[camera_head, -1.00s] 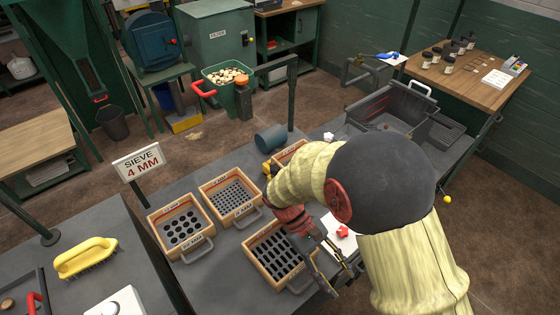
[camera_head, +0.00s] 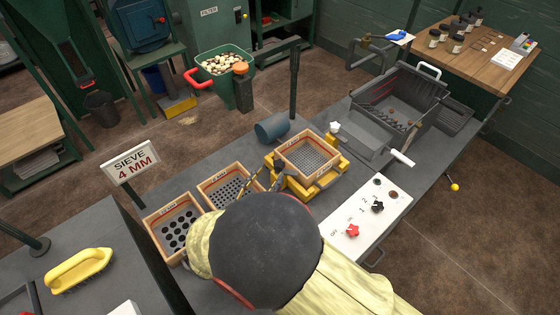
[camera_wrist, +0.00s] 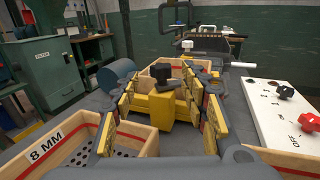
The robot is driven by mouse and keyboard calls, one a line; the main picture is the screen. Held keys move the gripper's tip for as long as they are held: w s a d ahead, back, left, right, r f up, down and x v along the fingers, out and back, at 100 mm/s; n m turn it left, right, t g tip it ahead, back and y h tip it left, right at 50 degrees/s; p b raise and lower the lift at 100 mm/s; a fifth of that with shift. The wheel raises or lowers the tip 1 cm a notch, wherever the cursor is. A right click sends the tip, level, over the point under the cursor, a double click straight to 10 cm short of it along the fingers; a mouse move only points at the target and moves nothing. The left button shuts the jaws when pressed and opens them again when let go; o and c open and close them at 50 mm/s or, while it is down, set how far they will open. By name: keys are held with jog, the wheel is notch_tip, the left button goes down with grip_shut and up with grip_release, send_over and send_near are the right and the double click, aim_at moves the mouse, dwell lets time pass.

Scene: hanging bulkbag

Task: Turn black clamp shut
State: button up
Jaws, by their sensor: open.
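The black clamp (camera_wrist: 162,75) stands on a yellow block at the near side of the yellow cradle (camera_head: 322,187), in the middle of the wrist view. A wooden-framed sieve (camera_head: 308,157) sits in the cradle. My gripper (camera_wrist: 162,93) is open and empty. Its yellow-padded fingers stand to the left and right of the clamp in the wrist view, with a gap on each side. In the head view, my arm hides much of the gripper (camera_head: 267,178), and the clamp is hard to make out there.
Wooden sieves (camera_head: 172,228) stand left of my arm. A blue-grey cylinder (camera_head: 272,128) lies behind the cradle. A white panel (camera_head: 388,222) with red and black knobs is to the right. A dark post (camera_head: 293,80) rises behind. A grey machine tray (camera_head: 400,100) stands at the back right.

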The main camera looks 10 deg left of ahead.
aim_at(276, 168)
jog(key=b+x, duration=0.2)
jog(key=x, duration=0.5)
jog(key=shift+c, duration=0.7)
grip_shut()
